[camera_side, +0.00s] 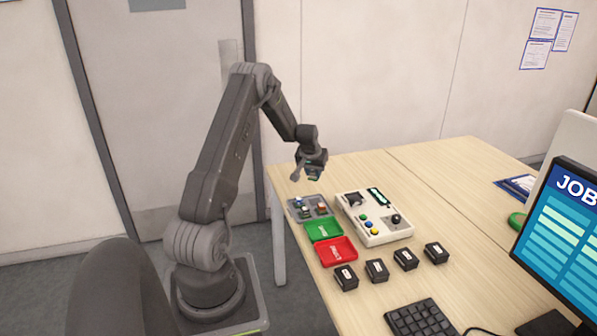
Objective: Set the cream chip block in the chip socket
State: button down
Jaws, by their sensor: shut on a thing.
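My gripper (313,172) hangs above the grey parts tray, left of the white device. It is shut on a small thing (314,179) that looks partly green. Its shape is too small to make out, and I cannot tell whether it is the cream chip block. The white device (376,236) lies flat on the table, with a dark fitting (355,200), a green-framed panel (378,196), coloured buttons and a black knob. I cannot tell which part is the chip socket. The grey tray (293,212) holds several small coloured pieces; none is clearly the cream block.
A green tray (312,237) and a red tray (328,259) lie in front of the grey tray. Several black boxes (377,270) stand along the front. A keyboard (418,318) and a monitor (560,235) are at the right. The table behind the device is clear.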

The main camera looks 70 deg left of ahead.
aim_at(358, 197)
jog(key=w+d+m+t+h, duration=0.2)
jog(key=w+d+m+h, duration=0.3)
jog(key=w+m, duration=0.65)
jog(key=shift+n+y, duration=0.65)
jog(key=shift+y, duration=0.05)
jog(key=shift+w+d+f, duration=0.2)
jog(key=shift+w+f, duration=0.05)
jog(key=shift+f, duration=0.7)
jog(key=shift+w+d+f, duration=0.2)
jog(key=shift+w+f, duration=0.05)
jog(key=shift+f, duration=0.7)
jog(key=shift+w+d+f, duration=0.2)
jog(key=shift+w+f, duration=0.05)
jog(key=shift+f, duration=0.7)
jog(key=shift+f, duration=0.4)
jog(key=c, duration=0.9)
grip_release()
jog(key=shift+o, duration=0.2)
jog(key=v, duration=1.4)
jog(key=shift+w, duration=0.15)
